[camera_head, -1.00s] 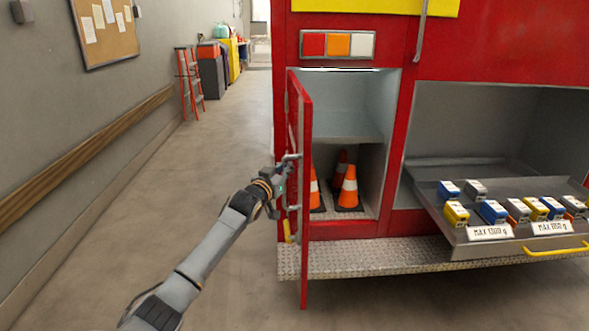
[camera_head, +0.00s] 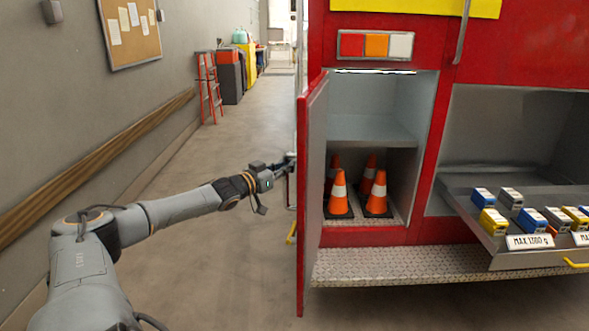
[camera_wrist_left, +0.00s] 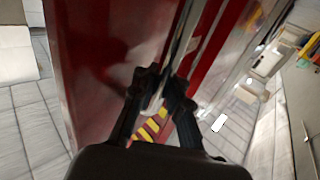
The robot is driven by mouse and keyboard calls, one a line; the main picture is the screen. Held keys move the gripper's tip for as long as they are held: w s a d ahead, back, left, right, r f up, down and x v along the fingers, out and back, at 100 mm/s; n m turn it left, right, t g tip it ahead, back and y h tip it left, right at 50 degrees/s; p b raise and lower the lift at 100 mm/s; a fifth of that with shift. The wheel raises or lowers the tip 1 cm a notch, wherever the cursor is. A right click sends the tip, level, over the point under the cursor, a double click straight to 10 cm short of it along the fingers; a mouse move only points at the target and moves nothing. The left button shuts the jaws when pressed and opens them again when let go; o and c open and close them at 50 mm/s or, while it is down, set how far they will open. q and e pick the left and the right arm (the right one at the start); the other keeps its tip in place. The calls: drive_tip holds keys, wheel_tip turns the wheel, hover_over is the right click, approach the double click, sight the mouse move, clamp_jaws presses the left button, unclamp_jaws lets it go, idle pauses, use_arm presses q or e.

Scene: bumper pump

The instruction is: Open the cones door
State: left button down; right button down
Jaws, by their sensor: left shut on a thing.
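The red cones door (camera_head: 313,200) of the truck stands swung out, with its grey inner face toward the compartment. Several orange and white cones (camera_head: 339,193) stand on the floor of the open compartment behind it. My left gripper (camera_head: 286,164) is at the outer side of the door, its tips partly hidden by the door's edge. In the left wrist view, the gripper fingers (camera_wrist_left: 161,88) are closed around a silvery door handle (camera_wrist_left: 184,42) beside the red panel (camera_wrist_left: 110,60). My right gripper is not in view.
A pulled-out tray (camera_head: 478,233) with several small boxes lies to the right. A metal step (camera_head: 400,262) runs below the compartment. A wall with a wooden rail (camera_head: 90,160) is on the left. A red ladder (camera_head: 209,88) stands farther back. The floor between is clear.

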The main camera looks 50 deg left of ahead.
use_arm(q)
drive_tip(key=shift+d+f, duration=0.1)
drive_tip(key=shift+f, duration=0.35)
drive_tip(key=c, duration=1.5)
unclamp_jaws()
drive_tip(key=shift+s+r, duration=0.1)
drive_tip(key=shift+s, duration=0.05)
drive_tip(key=shift+o, duration=0.9)
drive_tip(key=shift+s+r, duration=0.3)
drive_tip(key=shift+r, duration=0.05)
wheel_tip(320, 180, up, 10)
drive_tip(key=shift+f, duration=0.1)
